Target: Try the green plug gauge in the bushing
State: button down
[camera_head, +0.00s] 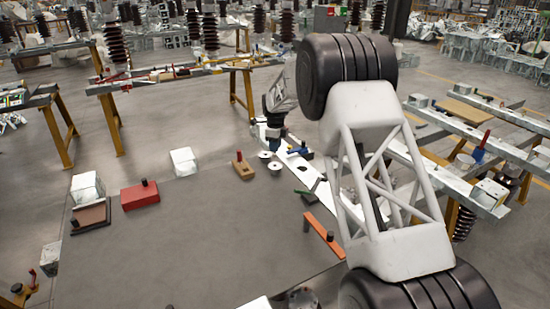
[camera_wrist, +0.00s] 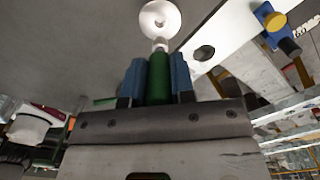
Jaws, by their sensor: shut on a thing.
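The green plug gauge (camera_wrist: 159,78) stands between the two blue fingers of my gripper (camera_wrist: 158,80) in the wrist view, and the gripper is shut on it. Its pale metal tip points away from the gripper toward a white round bushing (camera_wrist: 146,14) with a dark hole. The tip overlaps the bushing's near edge in the picture; I cannot tell whether they touch. In the head view my gripper (camera_head: 273,140) is just above two pale discs, one (camera_head: 264,155) nearer the fingers and one (camera_head: 275,167) closer to the camera. The gauge cannot be made out there.
A white plate (camera_head: 309,178) with dark holes lies right of the discs. A wooden block (camera_head: 243,171) with a red knob stands left. A red block (camera_head: 140,197), pale blocks (camera_head: 184,161) and an orange bar (camera_head: 325,236) lie around.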

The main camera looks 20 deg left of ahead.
jog(key=shift+r, duration=1.3)
jog(key=shift+d, duration=0.15)
